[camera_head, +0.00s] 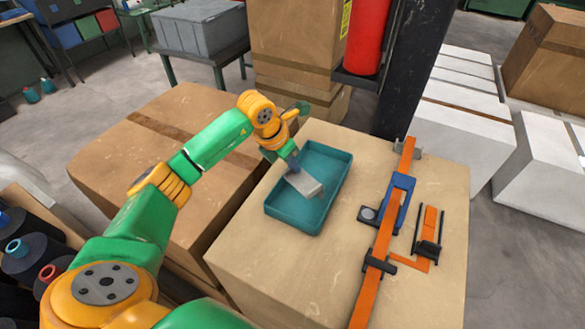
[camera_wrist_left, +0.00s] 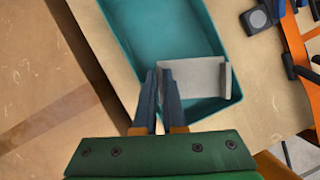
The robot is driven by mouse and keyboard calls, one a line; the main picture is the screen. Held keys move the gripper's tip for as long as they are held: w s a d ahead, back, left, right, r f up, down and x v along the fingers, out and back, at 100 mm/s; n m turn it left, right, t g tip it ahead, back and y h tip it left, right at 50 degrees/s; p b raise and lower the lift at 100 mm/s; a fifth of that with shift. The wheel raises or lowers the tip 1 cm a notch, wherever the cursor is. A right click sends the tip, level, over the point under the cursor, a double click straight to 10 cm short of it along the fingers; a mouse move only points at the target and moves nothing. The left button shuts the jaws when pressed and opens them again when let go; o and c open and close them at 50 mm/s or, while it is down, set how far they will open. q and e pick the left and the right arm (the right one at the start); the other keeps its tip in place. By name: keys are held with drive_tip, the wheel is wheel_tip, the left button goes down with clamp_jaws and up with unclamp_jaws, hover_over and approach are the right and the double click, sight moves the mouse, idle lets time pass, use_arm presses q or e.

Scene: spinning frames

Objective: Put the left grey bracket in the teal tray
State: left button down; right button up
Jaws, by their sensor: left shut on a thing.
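My left gripper (camera_head: 291,163) is shut on a grey bracket (camera_head: 306,186), reaching in from the left over the teal tray (camera_head: 322,161). In the left wrist view the two dark blue fingers (camera_wrist_left: 160,76) close on the left end of the bracket (camera_wrist_left: 202,76). The bracket is an angled plate and shows against the floor of the tray (camera_wrist_left: 155,32). I cannot tell whether it touches the tray. Another grey bracket (camera_head: 412,149) is at the far end of the orange rail. My right gripper is not in view.
The tray stands on a large cardboard box (camera_head: 262,262). To its right lies a long orange rail (camera_head: 378,245) with a blue carriage (camera_head: 399,196) and dark clamps. A black post (camera_head: 415,70) and red cylinder (camera_head: 367,36) rise behind. A lower cardboard box (camera_head: 105,165) is left.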

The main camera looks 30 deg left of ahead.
use_arm(q)
wheel_tip(320, 180, down, 3)
drive_tip(key=shift+r+p, duration=0.2)
drive_tip(key=shift+p, duration=0.2)
drive_tip(key=shift+f, duration=0.1)
drive_tip(key=c, duration=1.4)
unclamp_jaws()
drive_tip(key=shift+f+b, duration=0.15)
drive_tip(key=shift+b, duration=0.15)
drive_tip(key=shift+c, duration=0.2)
drive_tip(key=o, duration=0.4)
drive_tip(key=shift+o, duration=0.2)
drive_tip(key=shift+r, duration=0.2)
drive_tip(key=b+v, duration=0.1)
drive_tip(key=v, duration=1.1)
